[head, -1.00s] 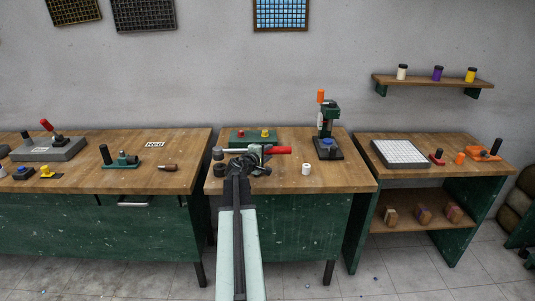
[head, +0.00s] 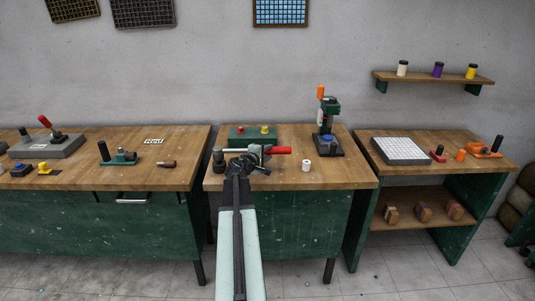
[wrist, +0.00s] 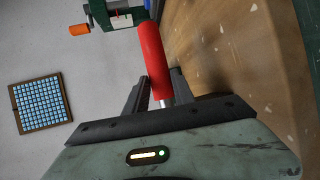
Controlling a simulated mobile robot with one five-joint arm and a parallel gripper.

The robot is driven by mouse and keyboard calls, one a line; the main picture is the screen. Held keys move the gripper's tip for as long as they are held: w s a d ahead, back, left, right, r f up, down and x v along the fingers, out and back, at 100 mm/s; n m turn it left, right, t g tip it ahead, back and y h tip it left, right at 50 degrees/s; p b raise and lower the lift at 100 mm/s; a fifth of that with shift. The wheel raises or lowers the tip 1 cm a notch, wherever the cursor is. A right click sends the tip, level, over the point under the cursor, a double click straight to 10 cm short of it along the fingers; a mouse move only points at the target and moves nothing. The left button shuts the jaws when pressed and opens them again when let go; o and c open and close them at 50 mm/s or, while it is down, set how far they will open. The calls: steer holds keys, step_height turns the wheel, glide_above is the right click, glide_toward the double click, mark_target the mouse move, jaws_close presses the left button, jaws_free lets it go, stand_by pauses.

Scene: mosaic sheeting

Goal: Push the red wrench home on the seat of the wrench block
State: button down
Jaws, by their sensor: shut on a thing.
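The red wrench shows its red handle (head: 277,150) just right of my gripper (head: 256,158), over the middle table. In the wrist view the red handle (wrist: 152,58) stands out beyond my gripper (wrist: 158,88), with a bright metal shank between the two fingers. My gripper is shut on the wrench. The wrench's far end and any seat under it are hidden by my gripper and arm. A green block (head: 253,139) with a red and a yellow knob lies behind; I cannot tell whether it is the wrench block.
A green press (head: 328,132) stands at the back right of the middle table (head: 345,178). A white cup-like piece (head: 306,165) is right of my gripper, and a dark cylinder (head: 218,155) is left of it. The front right of the tabletop is clear.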

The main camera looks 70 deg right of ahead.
steer(key=shift+f+b, duration=1)
steer(key=shift+f, duration=0.1)
steer(key=c, duration=1)
jaws_free()
steer(key=shift+r, duration=0.1)
steer(key=shift+o, duration=0.2)
steer(key=p+v, duration=0.2)
steer(key=v, duration=0.5)
steer(key=shift+a, duration=0.4)
steer(key=shift+w+r, duration=0.1)
